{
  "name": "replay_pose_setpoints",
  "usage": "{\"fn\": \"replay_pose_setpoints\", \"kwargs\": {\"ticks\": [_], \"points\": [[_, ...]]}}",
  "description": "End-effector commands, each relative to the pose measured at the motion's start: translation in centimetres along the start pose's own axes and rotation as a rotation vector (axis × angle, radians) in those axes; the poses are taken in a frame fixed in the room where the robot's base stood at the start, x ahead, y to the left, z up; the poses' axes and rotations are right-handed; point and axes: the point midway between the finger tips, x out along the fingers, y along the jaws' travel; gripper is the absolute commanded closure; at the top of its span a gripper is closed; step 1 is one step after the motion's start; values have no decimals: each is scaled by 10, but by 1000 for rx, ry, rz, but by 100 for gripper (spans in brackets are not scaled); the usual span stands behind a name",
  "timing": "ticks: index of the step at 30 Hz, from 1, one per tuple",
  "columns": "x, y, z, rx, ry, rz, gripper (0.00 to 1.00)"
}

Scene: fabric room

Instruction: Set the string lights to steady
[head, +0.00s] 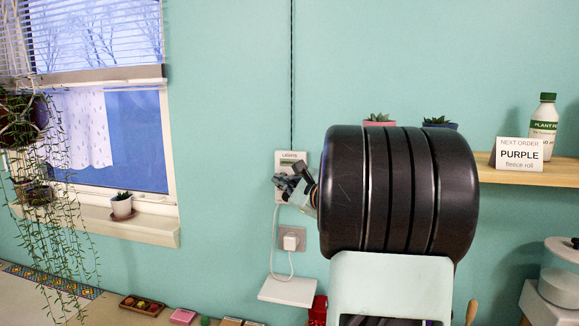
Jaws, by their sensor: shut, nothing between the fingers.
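A pale wall control box labelled with what reads as "LIGHTS" (291,157) is fixed to the green wall, left of my arm. My gripper (284,188) is shut and empty, in front of the box's lower part. It hides that part, so any buttons or switch there cannot be made out. I cannot tell whether the fingertips touch the box. A dark cord (291,70) runs up the wall above the box. No lit bulbs of the string lights are in view.
My large dark arm link blocks the middle of the view. A socket with a white plug (291,241) is below the box, with a small white shelf (288,291) under it. A wooden shelf (545,172) holds a sign (519,154) and a bottle (543,125). A window is at left.

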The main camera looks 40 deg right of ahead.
Motion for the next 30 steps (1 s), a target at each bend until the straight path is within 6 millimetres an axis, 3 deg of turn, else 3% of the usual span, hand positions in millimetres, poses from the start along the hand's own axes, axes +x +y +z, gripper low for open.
{"fn": "replay_pose_setpoints", "kwargs": {"ticks": [7,21,30], "points": [[-5,5,3,0,0,0,100],[-37,28,27,0,-1,0,100],[-42,31,31,1,0,0,100]]}}
